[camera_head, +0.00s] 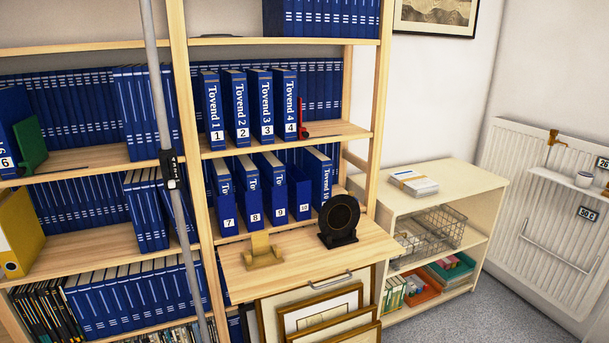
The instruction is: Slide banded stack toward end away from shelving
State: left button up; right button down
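The cabinet top is bare to the right of the stack, toward the radiator. Neither of my grippers shows in the head view.
Wire baskets (430,236) and colourful boxes (453,266) fill the cabinet's lower shelves. A white radiator (545,220) with a small ledge and cup stands at the right. A pull-out board (345,245) juts from the shelving. Grey carpet (490,310) is clear in front.

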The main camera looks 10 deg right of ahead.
aim_at(415, 184)
jog(key=i+l+z, duration=0.15)
jog(key=i+z, duration=0.65)
jog(key=i+j+z, duration=0.1)
jog(key=i+z, duration=0.3)
jog(key=i+l+z, duration=0.1)
jog(key=i+z, duration=0.25)
jog(key=i, duration=0.2)
jog(key=i+j+z, duration=0.1)
jog(key=i+z, duration=0.2)
jog(key=i, duration=0.2)
jog(key=i+l+u, duration=0.1)
jog(key=i+u, duration=0.25)
jog(key=u, duration=0.15)
jog(key=i+l+u, duration=0.25)
jog(key=u, duration=0.2)
jog(key=i+l+u, duration=0.1)
jog(key=u, duration=0.35)
jog(key=l+u, duration=0.25)
jog(key=u, duration=0.2)
jog(key=l+u, duration=0.25)
jog(key=u, duration=0.2)
jog(key=i, duration=0.05)
